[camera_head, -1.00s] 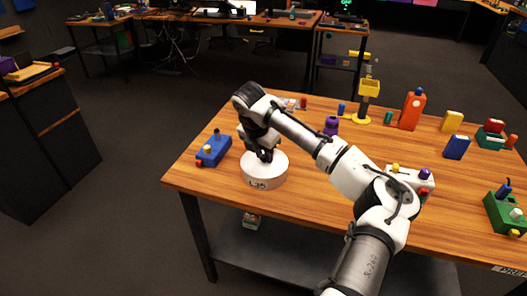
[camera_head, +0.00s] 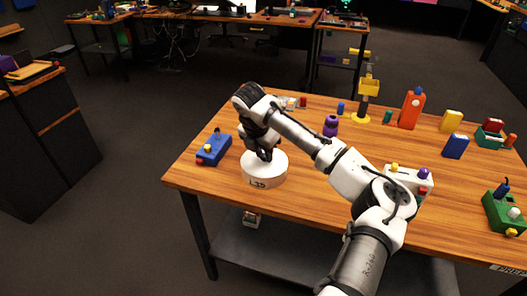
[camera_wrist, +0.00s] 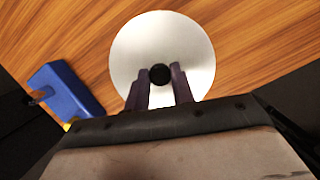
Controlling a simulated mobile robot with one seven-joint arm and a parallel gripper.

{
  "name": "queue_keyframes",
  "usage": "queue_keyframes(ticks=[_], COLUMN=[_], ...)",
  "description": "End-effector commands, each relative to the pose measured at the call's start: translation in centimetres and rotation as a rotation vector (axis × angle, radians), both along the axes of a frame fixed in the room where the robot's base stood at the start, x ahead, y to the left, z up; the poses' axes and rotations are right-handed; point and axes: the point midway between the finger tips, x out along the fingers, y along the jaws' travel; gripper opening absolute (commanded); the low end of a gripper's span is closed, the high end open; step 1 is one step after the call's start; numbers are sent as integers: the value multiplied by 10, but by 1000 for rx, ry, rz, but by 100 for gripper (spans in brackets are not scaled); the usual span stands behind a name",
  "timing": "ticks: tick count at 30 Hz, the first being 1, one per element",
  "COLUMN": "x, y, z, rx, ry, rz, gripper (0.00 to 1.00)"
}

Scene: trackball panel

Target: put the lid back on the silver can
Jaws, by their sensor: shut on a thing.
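The silver can (camera_head: 263,180) is a short, wide, pale cylinder with dark lettering on its side, standing near the table's left front edge. In the wrist view its round pale lid (camera_wrist: 187,48) shows from above, with a small black knob (camera_wrist: 160,74) at the middle. My gripper (camera_head: 265,155) points down onto the top, and its two fingers (camera_wrist: 160,88) are closed on the knob from both sides. The lid appears to lie on or right at the can's top; I cannot make out a gap or seam between them.
A blue box with knobs (camera_head: 213,150) stands close to the left of the can. A purple object (camera_head: 331,126) and a white panel with coloured knobs (camera_head: 408,179) are to the right. The wooden table (camera_head: 310,186) is bare just right of the can.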

Motion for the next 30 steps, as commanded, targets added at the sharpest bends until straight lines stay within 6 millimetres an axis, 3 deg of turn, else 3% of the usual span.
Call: queue_keyframes(ticks=[8, 9, 15, 20, 25, 30], x=[0, 0, 0, 0, 0, 0], y=[0, 0, 0, 0, 0, 0], z=[0, 0, 0, 0, 0, 0], rx=[0, 0, 0, 0, 0, 0], ry=[0, 0, 0, 0, 0, 0], rz=[0, 0, 0, 0, 0, 0], gripper=[2, 25, 49, 49, 69, 71])
